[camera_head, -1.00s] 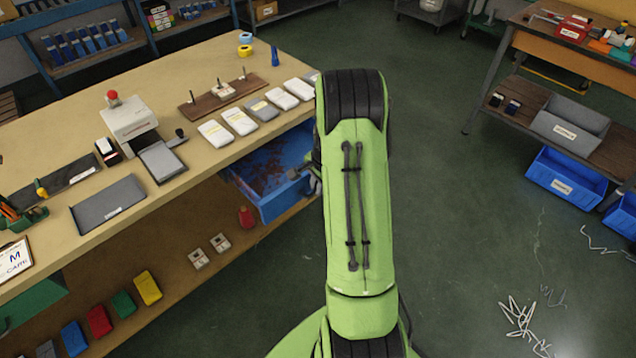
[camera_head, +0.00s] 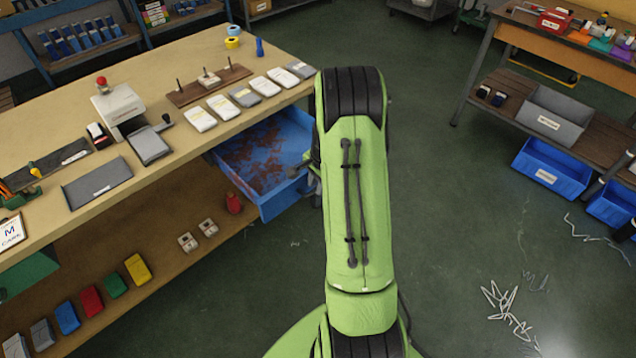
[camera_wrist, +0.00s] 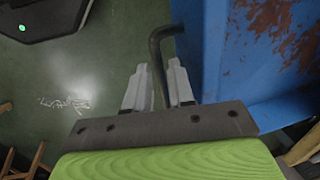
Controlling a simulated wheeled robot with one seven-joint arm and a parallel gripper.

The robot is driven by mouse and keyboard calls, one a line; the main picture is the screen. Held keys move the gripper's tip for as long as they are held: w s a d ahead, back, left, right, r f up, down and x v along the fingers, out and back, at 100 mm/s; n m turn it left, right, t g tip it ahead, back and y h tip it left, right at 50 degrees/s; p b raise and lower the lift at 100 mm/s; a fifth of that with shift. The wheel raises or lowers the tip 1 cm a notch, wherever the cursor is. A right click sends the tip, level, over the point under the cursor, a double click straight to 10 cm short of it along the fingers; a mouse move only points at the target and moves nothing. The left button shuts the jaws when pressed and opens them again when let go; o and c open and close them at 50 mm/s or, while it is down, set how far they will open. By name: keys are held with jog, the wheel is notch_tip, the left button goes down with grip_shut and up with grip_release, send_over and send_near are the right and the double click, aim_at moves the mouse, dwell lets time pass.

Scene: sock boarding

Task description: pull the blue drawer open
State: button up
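The blue drawer (camera_head: 277,204) sticks well out from under the wooden workbench (camera_head: 110,205) in the head view, and its open inside shows reddish-brown patches. In the wrist view the drawer's blue wall (camera_wrist: 228,70) fills the right side. A dark bent bar handle (camera_wrist: 160,40) reaches from the drawer down between the two grey fingers of my gripper (camera_wrist: 158,85). The fingers are close on either side of the bar and appear shut on it. In the head view my green arm hides most of my gripper at the drawer's right front end.
Grey and white packets (camera_head: 243,96) lie along the bench edge above the drawer. Blue bins (camera_head: 552,168) stand at the far right.

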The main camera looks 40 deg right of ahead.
notch_tip(320, 180, up, 15)
jog(key=s+p, duration=0.3)
jog(key=p, duration=0.1)
jog(key=shift+r+p, duration=0.2)
jog(key=shift+p, duration=0.2)
jog(key=s+a+r+n+t+p, duration=0.15)
jog(key=a+r+n, duration=0.25)
jog(key=a+r, duration=0.4)
jog(key=s+a+r+n+p, duration=0.3)
jog(key=a+r+n, duration=0.2)
jog(key=a+r, duration=0.35)
jog(key=s+a+r+n+t+p, duration=0.1)
jog(key=s+a+r+n, duration=0.1)
jog(key=s+a+n, duration=0.2)
jog(key=s+a+r+n+t+p, duration=0.1)
jog(key=s+a+r+n+p, duration=0.1)
jog(key=s, duration=0.6)
jog(key=a+r+n, duration=0.1)
jog(key=a+n, duration=0.1)
jog(key=shift+s+r+n, duration=0.25)
jog(key=shift+s+n, duration=0.05)
jog(key=shift+s, duration=0.1)
